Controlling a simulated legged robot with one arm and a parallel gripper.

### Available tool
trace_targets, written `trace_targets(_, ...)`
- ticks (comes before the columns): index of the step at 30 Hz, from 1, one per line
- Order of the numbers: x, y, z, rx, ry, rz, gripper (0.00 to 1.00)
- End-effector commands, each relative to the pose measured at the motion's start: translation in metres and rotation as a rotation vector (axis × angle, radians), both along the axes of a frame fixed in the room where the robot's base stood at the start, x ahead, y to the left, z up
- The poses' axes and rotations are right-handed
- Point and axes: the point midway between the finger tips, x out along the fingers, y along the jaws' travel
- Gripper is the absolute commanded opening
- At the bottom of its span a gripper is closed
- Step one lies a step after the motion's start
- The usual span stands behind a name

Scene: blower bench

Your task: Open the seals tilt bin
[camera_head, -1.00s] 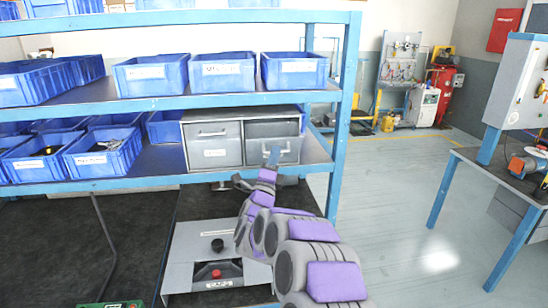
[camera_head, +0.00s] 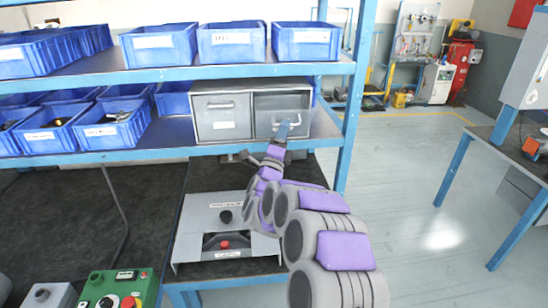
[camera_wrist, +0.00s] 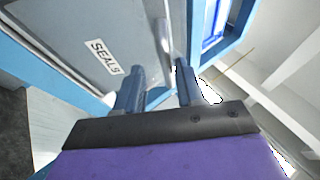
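A grey cabinet with two tilt bins stands on the middle shelf. The left bin (camera_head: 221,122) is shut. In the wrist view, the seals tilt bin (camera_wrist: 75,40) shows a white SEALS label (camera_wrist: 104,57) and a bar handle (camera_wrist: 163,36). My gripper (camera_wrist: 160,88) has its two blue fingers apart, close to the bin front and beyond them the handle. Whether the fingers touch the handle cannot be told. In the head view my gripper hides part of the right bin's front.
Blue bins (camera_head: 232,43) line the shelves around the cabinet. A blue rack post (camera_head: 350,130) stands just right of it. Open floor (camera_head: 410,190) lies to the right.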

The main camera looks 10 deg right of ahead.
Motion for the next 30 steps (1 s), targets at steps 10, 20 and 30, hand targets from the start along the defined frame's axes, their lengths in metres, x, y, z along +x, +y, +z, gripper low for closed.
trace_targets(10, -0.046, 0.025, -0.028, 0.000, 0.005, 0.004, 0.38)
trace_targets(20, -0.092, 0.048, -0.062, 0.000, -0.001, 0.004, 0.38)
trace_targets(30, -0.116, 0.062, -0.076, -0.004, 0.007, 0.004, 0.38)
